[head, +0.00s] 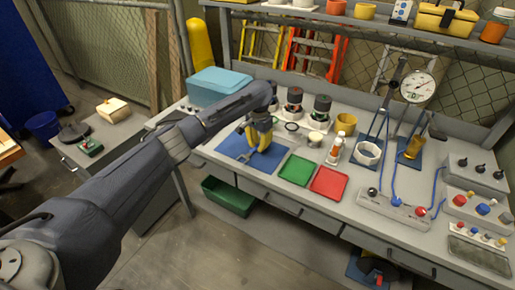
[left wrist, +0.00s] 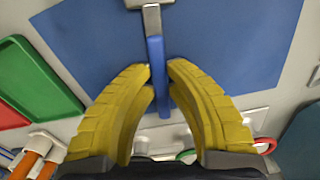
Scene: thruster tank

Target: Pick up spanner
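The spanner has a blue handle (left wrist: 156,75) and a grey metal head (left wrist: 151,17) in the left wrist view. It lies on a blue mat (left wrist: 235,40); the mat also shows in the head view (head: 230,147). My left gripper (left wrist: 160,70) has yellow ribbed fingers and points down over the mat. Its fingertips are apart, one on each side of the blue handle, with a narrow gap showing. In the head view my left gripper (head: 259,143) hides part of the mat and most of the spanner. My right gripper is not in view.
A green tray (head: 297,170) and a red tray (head: 328,182) lie right of the mat. A light blue box (head: 218,87) stands at the bench's left end. A gauge (head: 417,87) stands at the right.

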